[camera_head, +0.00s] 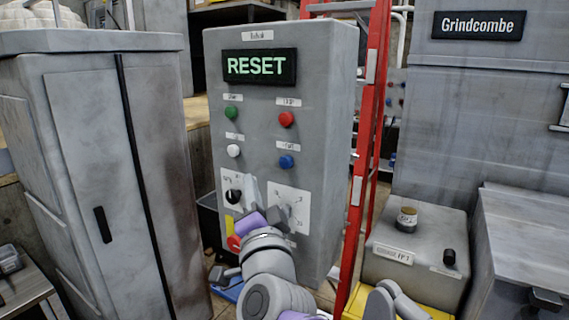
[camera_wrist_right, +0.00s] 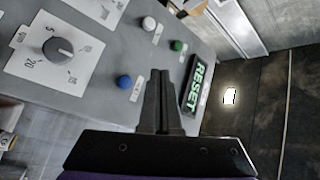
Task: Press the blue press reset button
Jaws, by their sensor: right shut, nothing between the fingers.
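The blue button (camera_head: 286,161) is the lower right of the round buttons on the grey control panel (camera_head: 330,120). It also shows in the right wrist view (camera_wrist_right: 124,82), just left of the fingers. My right gripper (camera_head: 249,184) is shut and empty, in front of the lower panel, below and left of the blue button in the head view. In the right wrist view its closed fingers (camera_wrist_right: 160,75) point toward the panel, apart from the blue button in the picture; the gap in depth is unclear. My left gripper is not in view.
A lit RESET display (camera_head: 260,66) tops the panel. Green (camera_head: 231,112), red (camera_head: 286,119) and white (camera_head: 233,151) buttons surround the blue one. A dial (camera_wrist_right: 62,49) sits lower. A red ladder (camera_head: 368,130) stands right, a grey cabinet (camera_head: 85,150) left.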

